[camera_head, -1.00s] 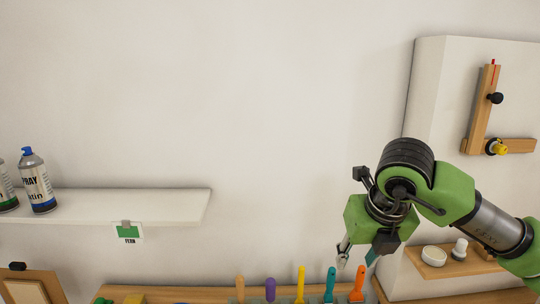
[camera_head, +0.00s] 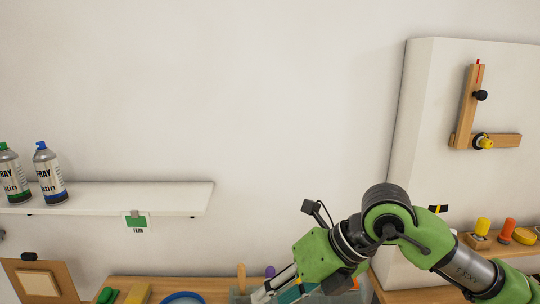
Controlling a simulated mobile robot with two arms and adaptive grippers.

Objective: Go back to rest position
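My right gripper (camera_head: 275,291) is low in the middle of the picture, at the end of my green and black arm, which comes in from the lower right. It points down and to the left, over the tool holder at the bottom edge. A teal piece (camera_head: 290,294) shows at its fingers; I cannot tell whether it is held or lies behind them. The fingertips are too close to the edge and too overlapped to show whether they are open. My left gripper is not in view.
Two spray cans (camera_head: 49,174) stand on a white wall shelf (camera_head: 140,196) with a green label card (camera_head: 136,222). Below are tool handles (camera_head: 241,276) and a blue ring (camera_head: 182,298). At right are a wooden bracket (camera_head: 467,110) and a small shelf with coloured items. The middle wall is clear.

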